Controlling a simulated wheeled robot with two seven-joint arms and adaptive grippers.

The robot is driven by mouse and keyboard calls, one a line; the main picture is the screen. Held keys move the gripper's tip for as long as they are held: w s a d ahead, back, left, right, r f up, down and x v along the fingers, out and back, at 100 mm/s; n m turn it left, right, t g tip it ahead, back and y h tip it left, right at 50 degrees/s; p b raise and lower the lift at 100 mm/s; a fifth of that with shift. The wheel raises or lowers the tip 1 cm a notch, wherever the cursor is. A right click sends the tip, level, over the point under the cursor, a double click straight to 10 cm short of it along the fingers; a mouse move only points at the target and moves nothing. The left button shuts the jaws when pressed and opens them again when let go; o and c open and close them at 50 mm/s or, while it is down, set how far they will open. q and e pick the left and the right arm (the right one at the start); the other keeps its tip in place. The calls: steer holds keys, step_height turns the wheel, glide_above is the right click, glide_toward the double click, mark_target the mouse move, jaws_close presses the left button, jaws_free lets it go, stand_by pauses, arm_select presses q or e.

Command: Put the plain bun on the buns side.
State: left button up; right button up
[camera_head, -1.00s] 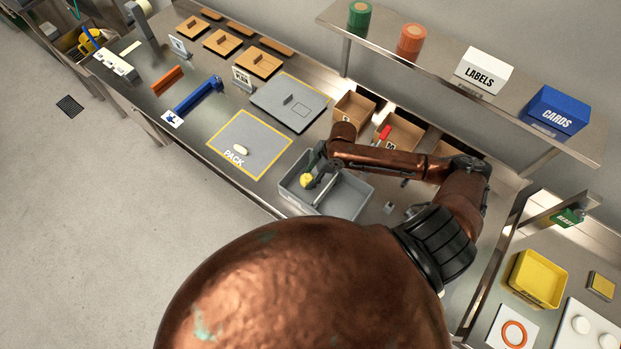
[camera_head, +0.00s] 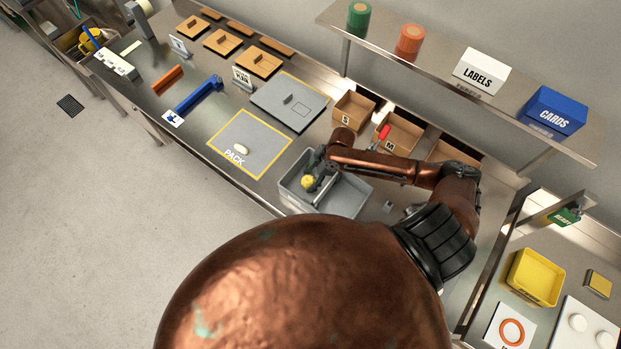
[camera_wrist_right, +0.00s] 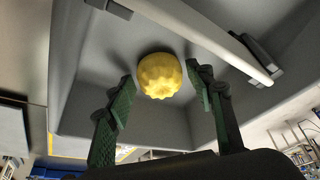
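A yellow, fluted round piece (camera_head: 308,182) lies in the grey bin (camera_head: 352,196) in the head view. In the right wrist view the same yellow piece (camera_wrist_right: 160,76) sits between and beyond the fingertips, with a gap on both sides. My right gripper (camera_head: 318,168) is open over the bin, its green fingers (camera_wrist_right: 160,84) spread and empty. I cannot tell which piece is the plain bun. My left gripper is not in view.
A pale bar (camera_wrist_right: 205,36) crosses the bin close to the yellow piece. Cardboard boxes (camera_head: 398,133) stand behind the bin under a shelf (camera_head: 430,72). A grey lidded panel (camera_head: 289,101) lies behind the mat. A yellow tray (camera_head: 535,278) is at the right.

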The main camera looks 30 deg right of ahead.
steer(key=shift+o, duration=0.5)
steer(key=v, duration=1.2)
steer(key=shift+b, duration=0.4)
stand_by(0.6)
